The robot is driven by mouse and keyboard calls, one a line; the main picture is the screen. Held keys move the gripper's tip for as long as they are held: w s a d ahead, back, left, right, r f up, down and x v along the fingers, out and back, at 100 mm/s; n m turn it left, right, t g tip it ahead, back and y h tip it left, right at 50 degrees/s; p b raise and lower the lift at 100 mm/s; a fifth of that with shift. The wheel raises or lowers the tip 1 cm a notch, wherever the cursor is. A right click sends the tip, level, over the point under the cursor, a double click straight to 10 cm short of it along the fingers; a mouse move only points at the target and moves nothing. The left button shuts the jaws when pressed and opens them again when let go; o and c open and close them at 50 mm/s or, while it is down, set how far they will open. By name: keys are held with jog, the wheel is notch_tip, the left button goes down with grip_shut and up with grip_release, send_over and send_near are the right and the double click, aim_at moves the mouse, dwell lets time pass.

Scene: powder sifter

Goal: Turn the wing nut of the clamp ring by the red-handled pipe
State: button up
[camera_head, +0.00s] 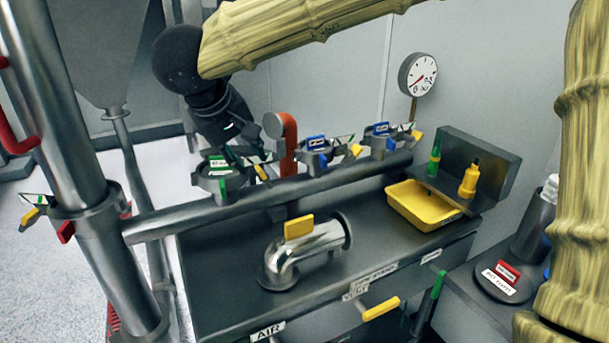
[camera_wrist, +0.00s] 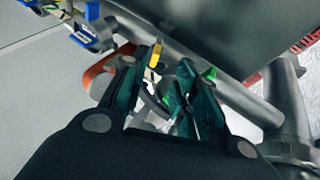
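A steel vertical pipe (camera_head: 50,110) with a red handle (camera_head: 12,135) stands at the far left in the head view. Its clamp ring (camera_head: 90,215) carries a yellow-tipped wing nut (camera_head: 32,216) and a red tag. My gripper (camera_head: 248,160) is apart from that ring, at the green-tagged clamp ring (camera_head: 212,182) on the horizontal pipe, beside an orange-red upright piece (camera_head: 288,145). In the wrist view the fingers (camera_wrist: 160,100) stand apart, with a grey curved part and a yellow-tipped wing nut (camera_wrist: 154,58) in or beyond the gap. Contact cannot be told.
Blue-tagged clamp rings (camera_head: 314,157) sit farther right along the horizontal pipe (camera_head: 190,215). A yellow tray (camera_head: 400,213), a gauge (camera_head: 417,74) and a chrome elbow pipe (camera_head: 310,240) are on or near the steel cabinet. A grey hopper (camera_head: 98,45) stands behind, at left.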

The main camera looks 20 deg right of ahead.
aim_at(260, 171)
jog(key=b+x, duration=0.1)
jog(key=x, duration=1)
jog(key=shift+s+d, duration=0.1)
jog(key=shift+d, duration=0.1)
